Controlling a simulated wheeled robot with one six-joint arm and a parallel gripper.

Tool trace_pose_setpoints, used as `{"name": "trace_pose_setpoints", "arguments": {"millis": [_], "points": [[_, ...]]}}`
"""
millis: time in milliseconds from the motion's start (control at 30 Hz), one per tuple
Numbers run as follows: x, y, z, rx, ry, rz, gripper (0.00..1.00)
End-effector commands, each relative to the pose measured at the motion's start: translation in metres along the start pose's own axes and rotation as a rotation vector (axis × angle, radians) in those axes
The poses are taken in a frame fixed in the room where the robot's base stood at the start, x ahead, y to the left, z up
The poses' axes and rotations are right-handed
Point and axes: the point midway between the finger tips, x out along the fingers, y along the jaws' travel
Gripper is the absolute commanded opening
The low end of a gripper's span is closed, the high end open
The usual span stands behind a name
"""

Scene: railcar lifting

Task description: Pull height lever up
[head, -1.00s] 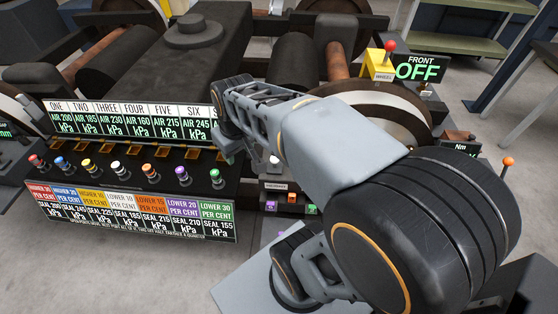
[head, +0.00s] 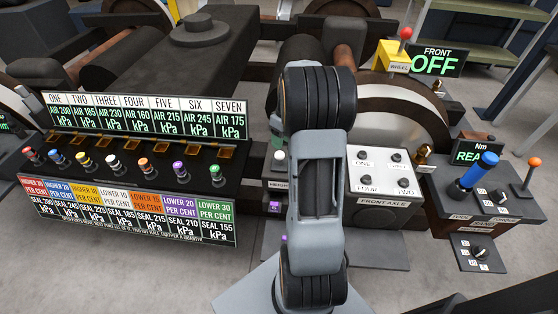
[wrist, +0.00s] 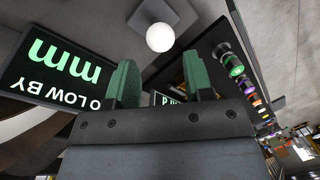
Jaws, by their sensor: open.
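A white ball knob (wrist: 160,38) on a dark square base on a grey plate is in the wrist view, top centre. I take it for the height lever. In the head view a white knob (head: 279,155) shows beside my arm, above a small label I cannot read clearly. My gripper (wrist: 161,82) is open in the wrist view, its two green fingers apart with nothing held. The knob appears beyond the fingertips, between them across the picture and not touching them.
An upside-down "mm LOW BY" display (wrist: 58,70) is close left of the fingers.

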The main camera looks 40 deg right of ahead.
Motion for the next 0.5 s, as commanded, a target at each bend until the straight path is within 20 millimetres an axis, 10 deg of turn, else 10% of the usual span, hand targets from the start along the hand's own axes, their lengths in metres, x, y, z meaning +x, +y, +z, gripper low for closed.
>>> {"name": "trace_pose_setpoints", "arguments": {"millis": [500], "points": [[0.078,-0.001,0.0,0.0,-0.001,-0.001,0.47]]}}
